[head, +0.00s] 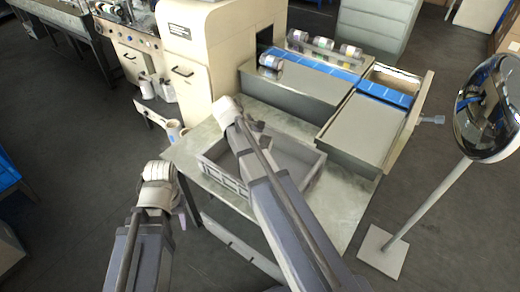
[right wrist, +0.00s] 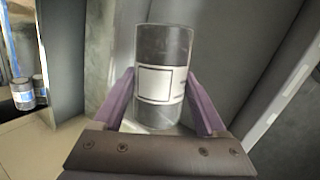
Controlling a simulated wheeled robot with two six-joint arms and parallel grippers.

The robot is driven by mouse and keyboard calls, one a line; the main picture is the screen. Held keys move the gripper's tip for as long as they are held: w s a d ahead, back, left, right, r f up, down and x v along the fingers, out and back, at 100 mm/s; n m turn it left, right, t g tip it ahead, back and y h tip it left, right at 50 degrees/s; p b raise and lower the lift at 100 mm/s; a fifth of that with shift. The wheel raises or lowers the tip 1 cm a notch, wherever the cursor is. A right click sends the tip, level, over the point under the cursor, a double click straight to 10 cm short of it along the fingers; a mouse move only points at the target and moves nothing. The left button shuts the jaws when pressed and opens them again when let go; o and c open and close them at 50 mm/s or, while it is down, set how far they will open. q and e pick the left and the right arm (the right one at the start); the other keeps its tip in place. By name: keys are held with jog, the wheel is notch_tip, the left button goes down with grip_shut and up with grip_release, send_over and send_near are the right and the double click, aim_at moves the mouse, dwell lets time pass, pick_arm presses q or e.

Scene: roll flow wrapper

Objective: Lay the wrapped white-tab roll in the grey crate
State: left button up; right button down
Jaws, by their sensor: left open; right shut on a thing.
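The wrapped roll (right wrist: 164,48), a dark grey cylinder with a white label, stands between the two purple fingers of my right gripper (right wrist: 161,85) in the right wrist view. The gripper is shut on it. In the head view my right arm reaches over the grey crate (head: 222,181) on the table, and hides part of it. The right fingers and the held roll are hidden there. My left gripper (head: 181,208) is open, beside the table's left edge and apart from the crate. Its fingers show only in small part.
A cream machine (head: 195,50) stands behind the table (head: 345,195). Several rolls (head: 323,43) lie on a rack by the blue belt; another roll (head: 271,63) lies nearer. A tray (head: 365,130) is right of the crate. A round mirror (head: 490,110) stands far right. The table's front right is clear.

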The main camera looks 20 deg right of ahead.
jog(key=s, duration=0.1)
jog(key=s+m+g, duration=0.1)
jog(key=d+m, duration=0.1)
jog(key=shift+s+f, duration=0.4)
jog(key=shift+b, duration=0.3)
jog(key=shift+f, duration=0.15)
notch_tip(320, 180, down, 8)
jog(key=b, duration=0.8)
jog(key=shift+f+b, duration=0.2)
jog(key=shift+b, duration=0.1)
jog(key=shift+f+b, duration=0.65)
jog(key=shift+f, duration=0.05)
grip_release()
jog(key=shift+a, duration=0.1)
jog(key=shift+r, duration=0.2)
jog(key=p+v, duration=0.7)
jog(key=shift+a+r, duration=0.2)
jog(key=shift+a, duration=0.05)
